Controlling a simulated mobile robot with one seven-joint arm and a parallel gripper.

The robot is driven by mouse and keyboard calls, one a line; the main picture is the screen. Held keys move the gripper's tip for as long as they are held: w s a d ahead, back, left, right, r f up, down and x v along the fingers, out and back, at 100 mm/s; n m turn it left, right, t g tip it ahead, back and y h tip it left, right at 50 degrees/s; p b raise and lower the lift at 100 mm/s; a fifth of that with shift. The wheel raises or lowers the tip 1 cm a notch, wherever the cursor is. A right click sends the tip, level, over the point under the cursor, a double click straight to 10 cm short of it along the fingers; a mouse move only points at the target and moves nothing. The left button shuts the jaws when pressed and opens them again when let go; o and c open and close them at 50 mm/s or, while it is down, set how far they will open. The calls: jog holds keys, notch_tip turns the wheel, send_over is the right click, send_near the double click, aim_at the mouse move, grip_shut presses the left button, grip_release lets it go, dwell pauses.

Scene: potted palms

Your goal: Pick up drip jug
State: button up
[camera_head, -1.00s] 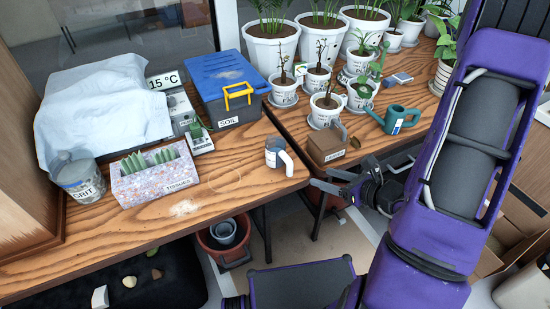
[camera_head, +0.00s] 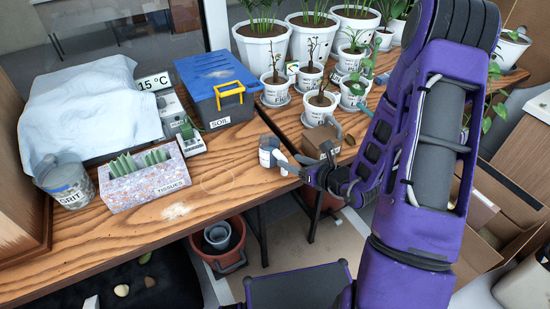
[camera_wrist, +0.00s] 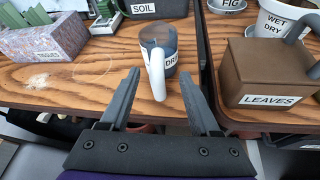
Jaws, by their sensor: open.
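The drip jug (camera_head: 270,152) is a small grey-blue jug with a white label and a pale handle. It stands upright near the front edge of the wooden table. In the wrist view the jug (camera_wrist: 168,47) is ahead of my gripper (camera_wrist: 157,95), its handle facing me between the line of the two fingers. My gripper is open and empty, its fingertips just short of the jug. In the head view my gripper (camera_head: 290,168) is at the jug's right side, partly blending with the handle.
A brown box labelled LEAVES (camera_wrist: 262,75) stands close on the right, across a gap between tables. A tissue box (camera_head: 146,184), a blue-lidded soil box (camera_head: 216,90) and several potted plants stand around. The tabletop (camera_head: 225,190) left of the jug is clear.

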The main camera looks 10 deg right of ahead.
aim_at(287, 161)
jog(key=x, duration=0.5)
jog(key=shift+a, duration=0.2)
grip_shut()
